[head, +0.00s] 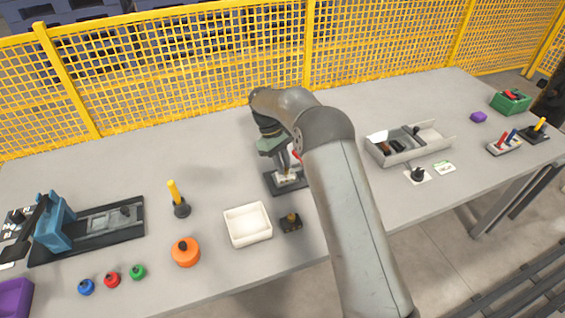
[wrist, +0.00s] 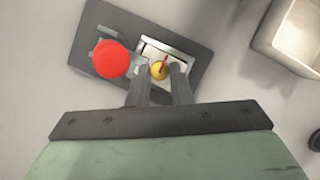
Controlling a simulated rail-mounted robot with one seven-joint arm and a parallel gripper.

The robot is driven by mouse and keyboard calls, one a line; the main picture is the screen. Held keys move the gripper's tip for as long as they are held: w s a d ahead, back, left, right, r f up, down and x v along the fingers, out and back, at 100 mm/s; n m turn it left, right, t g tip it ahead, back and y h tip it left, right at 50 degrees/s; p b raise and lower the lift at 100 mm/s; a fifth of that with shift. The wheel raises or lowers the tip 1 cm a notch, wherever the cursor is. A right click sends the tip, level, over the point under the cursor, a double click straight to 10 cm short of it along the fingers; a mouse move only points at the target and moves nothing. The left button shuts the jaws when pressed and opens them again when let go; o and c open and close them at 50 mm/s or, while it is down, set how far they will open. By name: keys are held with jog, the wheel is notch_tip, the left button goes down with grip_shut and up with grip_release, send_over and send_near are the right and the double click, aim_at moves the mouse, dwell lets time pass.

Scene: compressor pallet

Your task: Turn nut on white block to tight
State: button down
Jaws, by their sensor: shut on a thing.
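The white block (wrist: 172,46) sits on a dark grey plate (wrist: 189,88) on the table. In the head view the block (head: 290,181) shows just under my gripper. The nut (wrist: 159,70) is a small yellow round piece with a red line on top, on the white block. My gripper (wrist: 160,76) points down, its two fingers on either side of the nut, shut on it. A red round knob (wrist: 111,59) stands beside the block on the same plate, left of the nut in the wrist view. My arm hides part of the plate in the head view.
An orange round piece (head: 186,252) lies left of the tray. A grey divided bin (head: 447,139) stands to the right. A yellow fence (head: 200,70) runs behind the table.

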jog(key=shift+m, duration=0.6)
jog(key=c, duration=1.3)
grip_release()
